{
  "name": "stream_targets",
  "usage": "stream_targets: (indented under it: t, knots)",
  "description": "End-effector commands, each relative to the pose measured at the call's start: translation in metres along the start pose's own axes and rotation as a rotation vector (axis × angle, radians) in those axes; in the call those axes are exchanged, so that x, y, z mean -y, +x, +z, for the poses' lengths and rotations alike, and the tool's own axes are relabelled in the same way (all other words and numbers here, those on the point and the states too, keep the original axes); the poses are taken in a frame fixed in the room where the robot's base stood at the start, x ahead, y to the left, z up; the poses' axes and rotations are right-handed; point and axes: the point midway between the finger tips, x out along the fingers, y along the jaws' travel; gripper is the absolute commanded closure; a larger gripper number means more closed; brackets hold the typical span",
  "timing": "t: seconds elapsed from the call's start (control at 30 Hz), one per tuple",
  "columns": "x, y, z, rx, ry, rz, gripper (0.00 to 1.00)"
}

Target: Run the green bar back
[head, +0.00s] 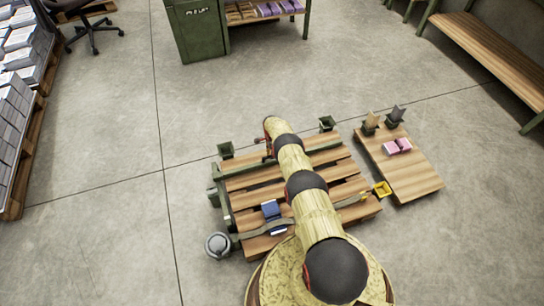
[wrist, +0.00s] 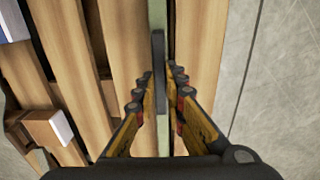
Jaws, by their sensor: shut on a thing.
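In the wrist view, my gripper (wrist: 160,78) has its two yellow and black fingers on either side of a thin, dark grey-green upright piece of the green bar (wrist: 158,50), and is shut on it. The bar runs up and down the picture over the wooden slats. A grey-green bar piece (head: 258,234) shows across the near slats, left of my arm. I cannot tell whether it joins the held piece.
A blue stack (head: 271,209) lies on the slats. A grey pail (head: 217,244) stands at the near left corner, a yellow tray (head: 382,188) at the right. Open floor lies left and beyond.

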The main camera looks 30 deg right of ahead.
Motion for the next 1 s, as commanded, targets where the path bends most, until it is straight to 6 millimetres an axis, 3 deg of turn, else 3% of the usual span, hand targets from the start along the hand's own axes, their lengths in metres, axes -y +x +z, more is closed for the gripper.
stream_targets:
  t: [0.37, 0.4, 0.7, 1.0]
  knots:
    - [0.0006, 0.0, -0.0009, -0.001, 0.0, 0.0, 1.0]
    - [0.0006, 0.0, -0.001, -0.001, 0.0, 0.0, 0.87]
    - [0.0004, 0.0001, -0.0005, 0.0, 0.0, 0.0, 0.7]
    - [0.0004, -0.0002, -0.0003, 0.0, 0.0, 0.0, 0.7]
